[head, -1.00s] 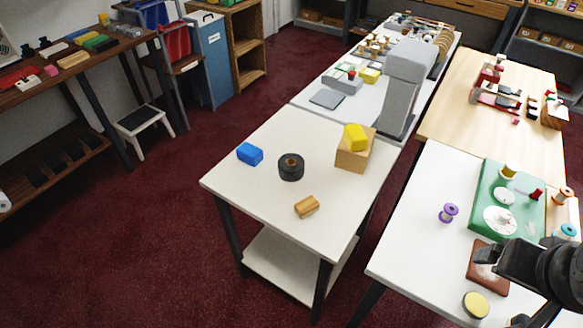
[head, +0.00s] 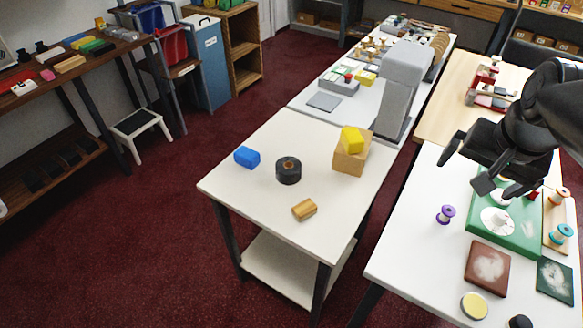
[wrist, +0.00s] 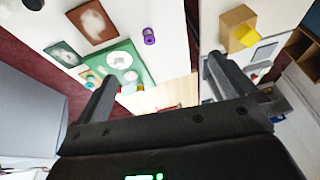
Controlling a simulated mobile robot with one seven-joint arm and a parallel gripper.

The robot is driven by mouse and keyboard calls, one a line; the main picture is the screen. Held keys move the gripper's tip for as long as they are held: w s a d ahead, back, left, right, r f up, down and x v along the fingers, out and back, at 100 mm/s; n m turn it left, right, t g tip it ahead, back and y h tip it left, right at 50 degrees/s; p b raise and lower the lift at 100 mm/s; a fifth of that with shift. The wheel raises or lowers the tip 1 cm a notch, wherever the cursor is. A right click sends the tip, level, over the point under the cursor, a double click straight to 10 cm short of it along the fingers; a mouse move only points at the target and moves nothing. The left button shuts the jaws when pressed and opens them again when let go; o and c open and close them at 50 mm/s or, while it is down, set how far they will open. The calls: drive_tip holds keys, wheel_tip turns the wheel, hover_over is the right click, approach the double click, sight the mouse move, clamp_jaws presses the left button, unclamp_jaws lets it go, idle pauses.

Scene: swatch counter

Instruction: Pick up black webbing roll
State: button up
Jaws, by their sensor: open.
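The black webbing roll (head: 288,171) stands on the near white table (head: 250,205), a dark round roll with a brown centre. My gripper (head: 468,170) is open and empty, raised above the white table at the right, well to the right of the roll. In the wrist view my gripper's two fingers (wrist: 158,78) are spread with nothing between them. The roll is not visible in the wrist view.
Around the roll are a blue block (head: 247,157), a small wooden block (head: 304,210) and a wooden box (head: 350,160) with a yellow block (head: 352,140) on top. A tall grey stand (head: 401,85) is behind. A purple spool (head: 446,214) stands below my gripper.

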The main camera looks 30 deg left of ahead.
drive_tip(key=w+a+f+g, duration=0.1)
drive_tip(key=w+a+f, duration=0.1)
drive_tip(key=w+a, duration=0.75)
drive_tip(key=g+h, duration=0.1)
drive_tip(key=g, duration=0.2)
hover_over(290, 165)
drive_tip(key=s, duration=0.1)
wheel_tip(290, 165, down, 20)
drive_tip(key=shift+m, duration=0.4)
wheel_tip(290, 165, down, 5)
drive_tip(key=shift+s+d+r, duration=0.1)
drive_tip(key=shift+s+r, duration=0.05)
drive_tip(key=shift+r, duration=0.05)
drive_tip(key=f, duration=0.5)
drive_tip(key=shift+w+d+f, duration=0.1)
drive_tip(key=shift+w+f, duration=0.2)
drive_tip(key=shift+f, duration=0.05)
drive_tip(key=c, duration=1.1)
drive_tip(key=shift+r, duration=0.2)
